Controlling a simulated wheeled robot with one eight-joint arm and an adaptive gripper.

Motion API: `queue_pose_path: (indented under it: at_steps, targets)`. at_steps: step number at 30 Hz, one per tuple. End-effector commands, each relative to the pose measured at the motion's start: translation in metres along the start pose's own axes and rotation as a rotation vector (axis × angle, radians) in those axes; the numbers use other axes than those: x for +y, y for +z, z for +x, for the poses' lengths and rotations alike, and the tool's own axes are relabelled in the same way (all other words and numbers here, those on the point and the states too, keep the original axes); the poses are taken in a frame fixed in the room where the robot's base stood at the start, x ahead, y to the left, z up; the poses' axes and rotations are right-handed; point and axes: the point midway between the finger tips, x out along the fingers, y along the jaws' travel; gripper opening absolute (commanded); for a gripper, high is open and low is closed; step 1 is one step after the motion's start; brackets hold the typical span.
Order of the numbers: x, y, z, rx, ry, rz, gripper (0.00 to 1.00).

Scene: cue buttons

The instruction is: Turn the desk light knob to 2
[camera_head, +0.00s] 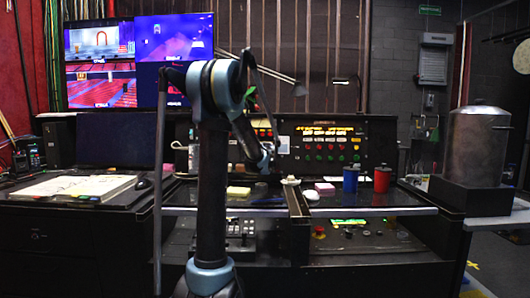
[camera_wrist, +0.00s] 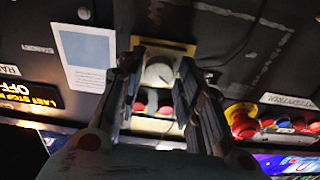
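In the wrist view, a pale round knob (camera_wrist: 158,72) sits on a yellowish plate (camera_wrist: 176,47) on a dark panel. I cannot read any number or label by it. My gripper (camera_wrist: 157,72) is open, with one finger on each side of the knob and a small gap showing on both sides. Whether the fingertips reach down to its sides is hard to tell. In the head view my gripper (camera_head: 266,166) is small and dark in front of the control console (camera_head: 375,139). The knob cannot be made out there.
A red button (camera_wrist: 240,122) and several smaller buttons lie right of the gripper, and a lit "OFF" sign (camera_wrist: 28,92) lies left. A white label (camera_wrist: 88,58) is beside the plate. On the desk stand a blue mug (camera_head: 350,180) and a red mug (camera_head: 382,180).

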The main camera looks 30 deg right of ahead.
Motion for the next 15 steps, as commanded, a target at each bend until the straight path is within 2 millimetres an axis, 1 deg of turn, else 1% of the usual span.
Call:
queue_pose_path:
  at_steps: [1, 2, 3, 10, 15]
  targets:
    - [0.0, 0.0, -0.0001, 0.0, 0.0, 0.0, 0.13]
    - [0.0, 0.0, 0.0, 0.0, 0.0, 0.0, 0.06]
    - [-0.0001, 0.0, 0.0, 0.0, 0.0, 0.0, 0.03]
    - [-0.0007, 0.0, 0.0, 0.0, 0.003, 0.023, 0.03]
    - [-0.0017, 0.0, 0.0001, -0.001, 0.019, 0.133, 0.03]
